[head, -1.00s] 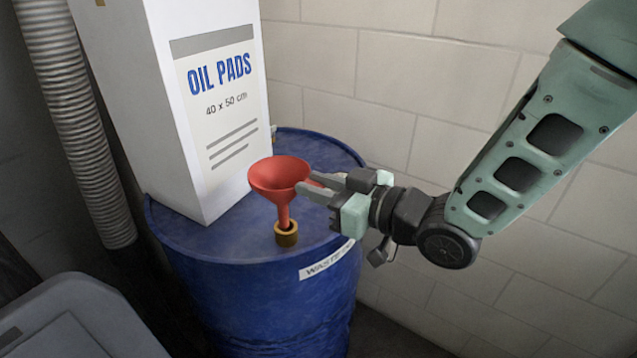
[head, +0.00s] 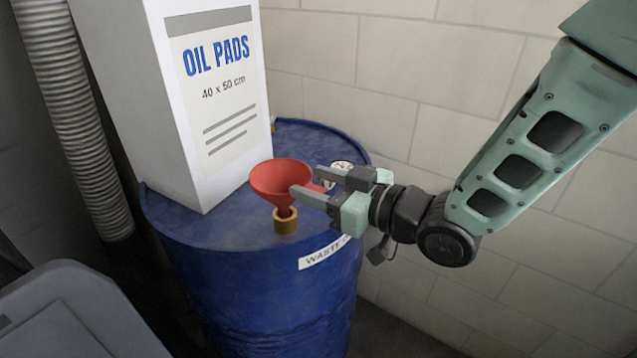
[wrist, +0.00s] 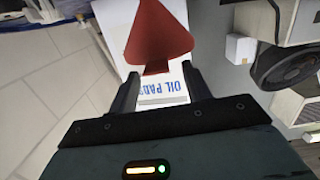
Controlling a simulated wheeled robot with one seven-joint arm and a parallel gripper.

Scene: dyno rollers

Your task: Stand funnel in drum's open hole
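The red funnel (head: 272,187) stands about upright on the blue drum (head: 240,290), with its spout down inside the brass collar (head: 286,226) of the drum's hole. The lower end of the spout is hidden in the collar. My gripper (head: 309,182) is at the funnel's right side, with its fingers spread apart around the funnel's side tab. In the wrist view, the funnel (wrist: 157,38) shows beyond the fingers, and gaps are visible between its tab and both fingers.
A tall white oil pads box (head: 215,110) stands on the drum, left of and behind the funnel. A pale round piece (head: 343,166) sits on the drum top behind my gripper. A block wall (head: 400,90) is behind; a ribbed hose (head: 68,110) hangs at left.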

